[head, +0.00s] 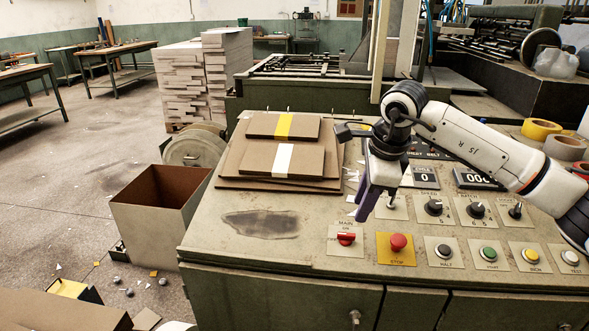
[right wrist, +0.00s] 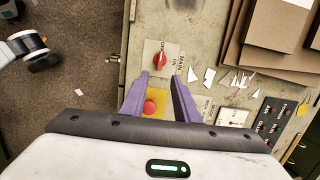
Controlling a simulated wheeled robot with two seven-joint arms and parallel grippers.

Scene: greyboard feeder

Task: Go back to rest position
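My right gripper (head: 366,208) hangs over the control panel (head: 315,245) in the head view, its purple fingers pointing down. In the right wrist view the two fingers (right wrist: 161,78) stand apart with nothing held. The red stop button on its yellow plate (head: 397,243) shows between the fingers in that view (right wrist: 150,107), lower than the fingertips in the picture. The red main switch (head: 346,238) lies just beyond the tips (right wrist: 160,60). I cannot tell any contact with the panel. My left gripper does not show clearly in either view.
Stacked brown boards with a yellow-banded bundle (head: 284,126) and a white-banded bundle (head: 283,160) lie on the panel's back left. White paper scraps (right wrist: 208,76) lie near the gripper. Tape rolls (head: 541,129) stand at right. An open cardboard box (head: 160,222) stands on the floor at left.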

